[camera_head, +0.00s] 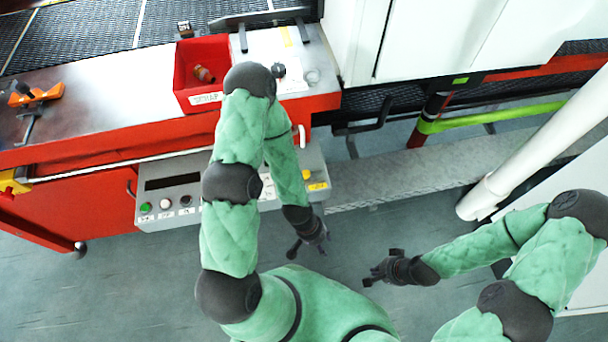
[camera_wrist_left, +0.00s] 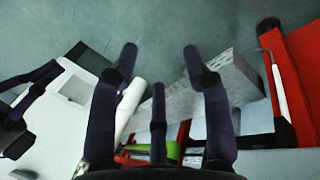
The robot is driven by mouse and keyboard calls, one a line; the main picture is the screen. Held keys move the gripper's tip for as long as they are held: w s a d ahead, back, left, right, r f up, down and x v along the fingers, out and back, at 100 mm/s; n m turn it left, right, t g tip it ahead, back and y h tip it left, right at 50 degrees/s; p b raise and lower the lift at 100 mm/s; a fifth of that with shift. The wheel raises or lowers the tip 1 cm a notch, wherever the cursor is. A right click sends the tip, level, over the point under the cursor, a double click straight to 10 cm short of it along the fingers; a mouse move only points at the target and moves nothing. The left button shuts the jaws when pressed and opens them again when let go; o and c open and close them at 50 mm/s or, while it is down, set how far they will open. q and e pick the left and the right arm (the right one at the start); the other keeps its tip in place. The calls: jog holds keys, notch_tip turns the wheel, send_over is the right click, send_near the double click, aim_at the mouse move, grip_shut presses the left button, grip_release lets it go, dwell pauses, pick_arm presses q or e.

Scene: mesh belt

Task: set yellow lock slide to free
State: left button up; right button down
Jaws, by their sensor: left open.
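A yellow part (camera_head: 14,183) sits at the far left edge, at the corner of the red front; it may be the lock slide, but it is cut off and its setting cannot be read. A small yellow knob (camera_head: 307,174) also shows on the grey control panel (camera_head: 150,224), beside my left forearm. My left gripper (camera_head: 306,253) is open and empty over the floor, in front of the panel; its spread fingers also show in the left wrist view (camera_wrist_left: 160,60). My right gripper (camera_head: 378,268) has its fingers apart and is empty, to the right of the left one.
A red bin (camera_head: 190,82) with a small brownish item (camera_head: 204,74) stands on the metal worktop (camera_head: 110,100). An orange clamp-like tool (camera_head: 36,95) lies at the left. A white pipe (camera_head: 540,140) and a green bar (camera_head: 490,117) are at the right. The floor (camera_head: 120,290) at lower left is clear.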

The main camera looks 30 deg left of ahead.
pick_arm(q)
jog(key=w+a+r+m+p, duration=0.1)
jog(key=w+r+m+p, duration=0.1)
jog(key=w+r+m, duration=0.3)
jog(key=m+y+p, duration=0.4)
jog(key=m+p, duration=0.1)
jog(key=m, duration=0.4)
send_near(306, 173)
jog(key=f+b, duration=0.1)
jog(key=f, duration=0.2)
jog(key=f+b, duration=0.1)
jog(key=f, duration=0.2)
jog(key=f+b, duration=0.2)
jog(key=f, duration=0.1)
jog(key=shift+w, duration=0.25)
grip_shut()
